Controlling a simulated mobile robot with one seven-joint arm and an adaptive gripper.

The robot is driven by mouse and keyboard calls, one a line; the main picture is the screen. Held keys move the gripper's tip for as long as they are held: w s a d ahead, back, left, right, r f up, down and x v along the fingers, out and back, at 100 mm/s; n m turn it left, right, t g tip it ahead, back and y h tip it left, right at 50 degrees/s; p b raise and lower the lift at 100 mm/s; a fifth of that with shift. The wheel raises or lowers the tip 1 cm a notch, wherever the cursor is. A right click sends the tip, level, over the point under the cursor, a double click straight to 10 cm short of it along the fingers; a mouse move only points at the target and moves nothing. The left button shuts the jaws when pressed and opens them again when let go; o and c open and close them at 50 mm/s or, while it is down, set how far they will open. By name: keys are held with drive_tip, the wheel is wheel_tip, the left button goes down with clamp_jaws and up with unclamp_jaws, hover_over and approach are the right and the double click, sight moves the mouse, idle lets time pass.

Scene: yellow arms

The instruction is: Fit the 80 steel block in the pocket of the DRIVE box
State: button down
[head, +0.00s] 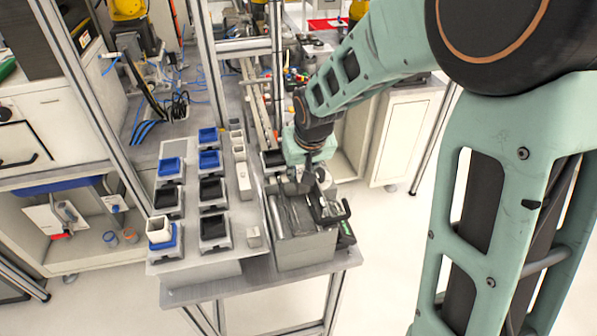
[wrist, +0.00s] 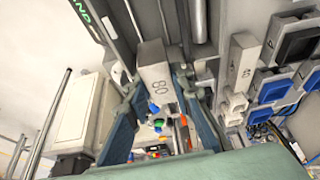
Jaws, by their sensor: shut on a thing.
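The steel block marked 80 (wrist: 156,72) is pale grey and sits between the two fingers of my gripper (wrist: 157,92) in the wrist view. My gripper is shut on it. In the head view my gripper (head: 308,178) is above the grey open-topped bin (head: 306,250) at the right of the table, and the block is hard to make out there. I cannot read the word DRIVE on any box, so I cannot tell which one is the DRIVE box. A dark strip (wrist: 88,18) in the wrist view shows green letters, partly cut off.
Blue and black open boxes (head: 213,226) stand in rows on the left of the table. A pale block marked 40 (wrist: 242,62) stands beside small white holders (wrist: 233,104). A small grey block (head: 254,238) stands near the front. A metal post (head: 95,110) rises at the left.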

wheel_tip(320, 180, down, 5)
drive_tip(key=b, duration=0.3)
drive_tip(key=shift+r, duration=0.15)
drive_tip(key=shift+f+b, duration=0.6)
drive_tip(key=shift+b, duration=0.05)
drive_tip(key=shift+f+b, duration=0.8)
drive_tip(key=shift+b, duration=0.3)
idle(0.8)
idle(0.3)
drive_tip(key=c, duration=1.7)
unclamp_jaws()
drive_tip(key=shift+o, duration=0.5)
drive_tip(key=shift+s, duration=0.1)
